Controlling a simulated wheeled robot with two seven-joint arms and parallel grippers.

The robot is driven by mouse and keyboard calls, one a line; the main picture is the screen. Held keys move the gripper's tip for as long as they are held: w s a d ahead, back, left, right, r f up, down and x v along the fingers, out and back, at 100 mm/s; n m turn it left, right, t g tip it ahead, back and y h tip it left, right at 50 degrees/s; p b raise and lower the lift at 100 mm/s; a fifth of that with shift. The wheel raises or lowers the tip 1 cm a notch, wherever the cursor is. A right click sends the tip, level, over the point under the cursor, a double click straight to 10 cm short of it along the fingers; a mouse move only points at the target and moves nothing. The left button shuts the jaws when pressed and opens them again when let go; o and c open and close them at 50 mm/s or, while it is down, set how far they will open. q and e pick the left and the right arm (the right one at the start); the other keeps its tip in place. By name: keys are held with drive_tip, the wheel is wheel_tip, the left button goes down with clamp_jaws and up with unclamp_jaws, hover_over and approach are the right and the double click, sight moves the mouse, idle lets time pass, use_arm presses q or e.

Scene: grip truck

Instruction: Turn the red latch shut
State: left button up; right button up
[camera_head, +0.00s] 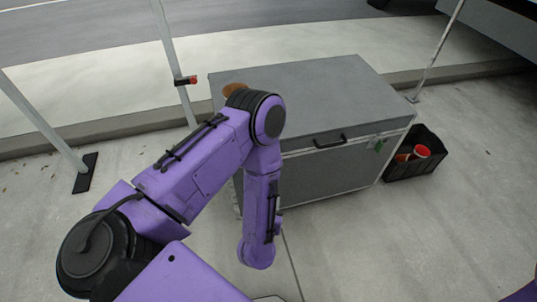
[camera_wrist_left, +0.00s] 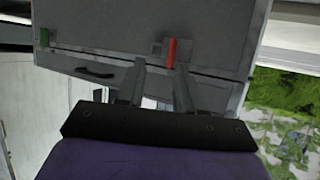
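The red latch (camera_wrist_left: 171,50) shows in the left wrist view as a short upright red bar beside a small grey plate, on the front of the grey case (camera_wrist_left: 110,25). My left gripper (camera_wrist_left: 161,65) is open, its two fingers apart and pointing at the case. The latch appears between the fingertips, nearer the right one; I cannot tell whether they touch. A green latch (camera_wrist_left: 44,37) is at the left. In the head view the case (camera_head: 320,90) stands closed; my left arm hides the red latch and the left gripper. My right gripper is out of view.
A black handle (camera_head: 330,141) is on the case front, with the green latch (camera_head: 380,145) to its right. A black crate (camera_head: 412,170) with red and brown items stands right of the case. Front-right pavement is clear.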

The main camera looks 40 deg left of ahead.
use_arm(q)
drive_tip(key=w+f+n+y+b, duration=0.4)
drive_tip(key=y+b, duration=0.3)
drive_tip(key=w+a+r+n+y+b, duration=0.1)
drive_tip(key=w+a, duration=0.5)
drive_tip(key=a, duration=0.1)
drive_tip(key=shift+w+r+b, duration=0.15)
drive_tip(key=shift+w+b, duration=0.25)
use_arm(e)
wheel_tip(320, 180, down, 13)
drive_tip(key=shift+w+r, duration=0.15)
use_arm(q)
drive_tip(key=shift+a, duration=0.1)
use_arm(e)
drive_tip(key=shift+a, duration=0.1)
use_arm(q)
clamp_jaws()
